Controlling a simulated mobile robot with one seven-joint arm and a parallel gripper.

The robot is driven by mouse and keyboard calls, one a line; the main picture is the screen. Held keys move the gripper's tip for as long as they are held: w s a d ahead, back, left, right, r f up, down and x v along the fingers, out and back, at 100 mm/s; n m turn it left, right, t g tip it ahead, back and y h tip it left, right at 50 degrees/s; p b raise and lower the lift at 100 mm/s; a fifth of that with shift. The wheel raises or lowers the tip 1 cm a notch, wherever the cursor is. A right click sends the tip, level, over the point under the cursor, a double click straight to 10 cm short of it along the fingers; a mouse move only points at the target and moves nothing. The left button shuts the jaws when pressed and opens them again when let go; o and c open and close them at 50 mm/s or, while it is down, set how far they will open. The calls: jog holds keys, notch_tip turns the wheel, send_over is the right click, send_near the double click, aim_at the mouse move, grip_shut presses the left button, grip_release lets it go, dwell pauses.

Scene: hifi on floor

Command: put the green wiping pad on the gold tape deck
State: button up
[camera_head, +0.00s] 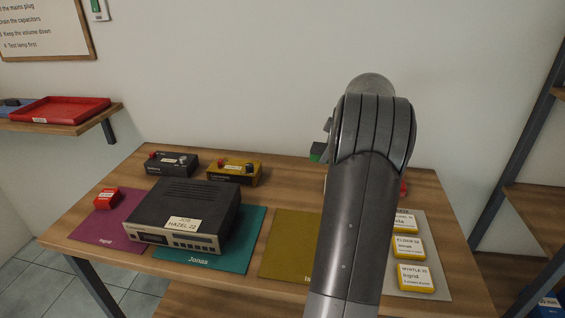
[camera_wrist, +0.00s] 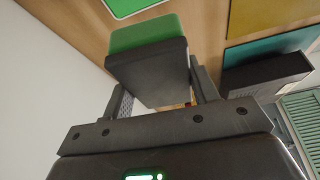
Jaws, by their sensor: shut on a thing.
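My gripper (camera_wrist: 158,82) is shut on the green wiping pad (camera_wrist: 146,34), a block with a green face and a dark body, in the wrist view. In the head view a bit of the pad's green (camera_head: 317,151) shows left of my arm, above the back of the table; my arm hides most of my gripper. A deck with a dark top and a paler front panel (camera_head: 184,212) stands at the left, across the purple and teal mats, labelled "JOB HAZEL 22". It seems to be the dark box (camera_wrist: 266,74) in the wrist view.
A dark box (camera_head: 171,163) and a gold box (camera_head: 234,171) with knobs stand at the back. A small red block (camera_head: 107,199) is on the purple mat. The gold mat (camera_head: 287,243) looks bare where visible. Yellow-edged cards (camera_head: 413,277) lie on a grey board.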

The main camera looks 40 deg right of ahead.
jog(key=shift+s+r, duration=0.1)
jog(key=w+a+r+n+g, duration=0.1)
jog(key=a+r+n, duration=0.15)
jog(key=a, duration=0.85)
jog(key=w+a+r+n+y, duration=0.1)
jog(key=w+a+r, duration=0.15)
jog(key=a, duration=0.75)
jog(key=w+a+r+n+g, duration=0.1)
jog(key=a+r+n, duration=0.15)
jog(key=a, duration=0.85)
send_over(180, 202)
jog(key=d, duration=0.2)
jog(key=f, duration=0.6)
jog(key=shift+s+a+f, duration=0.2)
jog(key=shift+s+f, duration=0.15)
jog(key=shift+s, duration=0.05)
jog(key=shift+w+a+f, duration=0.15)
jog(key=shift+a+f, duration=0.05)
jog(key=shift+f, duration=0.15)
notch_tip(180, 202, down, 4)
jog(key=shift+r, duration=0.15)
